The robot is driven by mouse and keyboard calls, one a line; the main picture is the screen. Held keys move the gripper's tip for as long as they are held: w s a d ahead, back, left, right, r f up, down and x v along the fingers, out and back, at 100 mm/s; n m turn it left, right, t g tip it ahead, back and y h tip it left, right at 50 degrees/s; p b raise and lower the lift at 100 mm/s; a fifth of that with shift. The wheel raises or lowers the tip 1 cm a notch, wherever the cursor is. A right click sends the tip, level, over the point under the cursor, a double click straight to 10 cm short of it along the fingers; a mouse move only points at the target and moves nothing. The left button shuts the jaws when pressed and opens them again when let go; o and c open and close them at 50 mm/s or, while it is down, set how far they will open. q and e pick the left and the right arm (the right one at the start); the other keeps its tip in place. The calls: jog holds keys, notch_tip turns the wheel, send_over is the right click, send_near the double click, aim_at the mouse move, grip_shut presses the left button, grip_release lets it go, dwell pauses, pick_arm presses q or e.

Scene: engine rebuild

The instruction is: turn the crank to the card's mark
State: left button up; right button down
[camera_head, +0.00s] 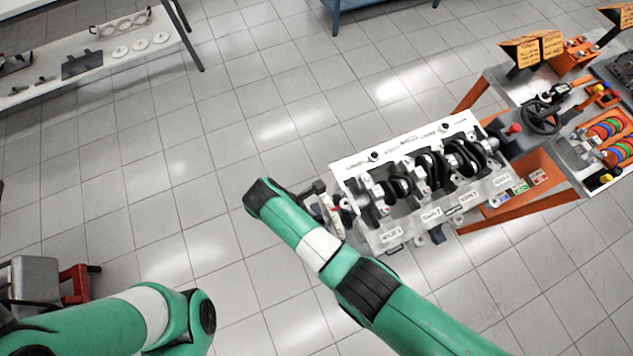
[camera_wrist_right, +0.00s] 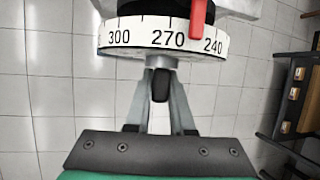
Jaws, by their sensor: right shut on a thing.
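The engine block (camera_head: 410,185) lies with its dark crankshaft (camera_head: 427,172) exposed, and white labels sit along its near edge. At its left end is a white degree dial (camera_wrist_right: 140,36) marked 300, 270 and 240. A red pointer (camera_wrist_right: 198,18) overlaps the dial between 270 and 240, nearer 240. My right gripper (camera_wrist_right: 161,90) is shut on the crank handle (camera_wrist_right: 162,62) just below the dial; the fingers partly hide it. In the head view my right arm reaches the block's left end. My left arm shows at lower left, but its gripper is out of view.
Orange cards (camera_head: 540,48) stand at the upper right, too small to read. An orange-framed bench with a black handwheel (camera_head: 541,116) and coloured rings (camera_head: 607,128) adjoins the block. A white shelf (camera_head: 95,60) with parts is at upper left. The tiled floor between is clear.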

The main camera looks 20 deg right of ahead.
jog(key=c, duration=0.8)
grip_release()
pick_arm(q)
jog(key=shift+r+p, duration=1.75)
jog(key=shift+p, duration=0.05)
pick_arm(e)
jog(key=shift+v, duration=5.8)
jog(key=shift+a, duration=0.1)
